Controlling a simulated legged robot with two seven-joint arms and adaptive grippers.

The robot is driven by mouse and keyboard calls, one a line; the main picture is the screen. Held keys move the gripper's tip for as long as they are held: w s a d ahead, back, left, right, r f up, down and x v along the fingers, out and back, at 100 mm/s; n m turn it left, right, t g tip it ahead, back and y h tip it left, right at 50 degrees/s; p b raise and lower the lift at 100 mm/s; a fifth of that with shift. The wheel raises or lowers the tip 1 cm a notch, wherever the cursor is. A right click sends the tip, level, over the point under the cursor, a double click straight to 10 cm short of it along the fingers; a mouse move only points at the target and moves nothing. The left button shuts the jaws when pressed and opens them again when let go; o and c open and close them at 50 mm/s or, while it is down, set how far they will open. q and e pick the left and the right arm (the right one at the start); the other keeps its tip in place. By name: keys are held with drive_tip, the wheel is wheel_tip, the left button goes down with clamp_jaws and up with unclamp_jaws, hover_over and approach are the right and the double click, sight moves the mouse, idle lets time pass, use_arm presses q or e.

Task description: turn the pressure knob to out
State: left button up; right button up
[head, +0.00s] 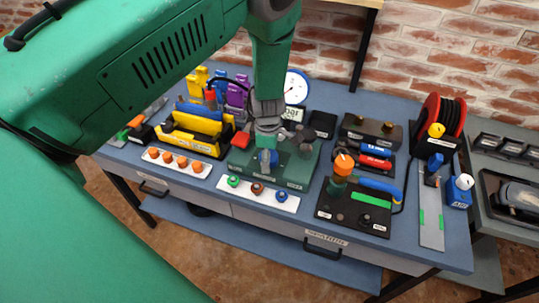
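A green test unit (299,167) stands in the middle of the blue-grey bench, with a round white pressure gauge (296,84) and a "bar" label behind it. My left gripper (266,142) points down over the unit, at or very close to this knob. I cannot tell whether it touches the knob or whether its fingers are open or shut. The gripper and forearm hide part of the unit, and the knob's "out" mark is too small to read. My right gripper is not in view.
A white strip with orange knobs (182,162) and a strip with green, brown and blue buttons (257,193) lie in front. Yellow-and-blue pliers-like tools (197,125) stand left. A black panel (350,215) and red cable reel (440,118) stand right. My arm covers the left.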

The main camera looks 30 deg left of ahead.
use_arm(q)
wheel_tip(320, 180, up, 12)
drive_tip(key=shift+s+d+f, duration=0.15)
drive_tip(key=shift+f, duration=0.05)
idle(0.4)
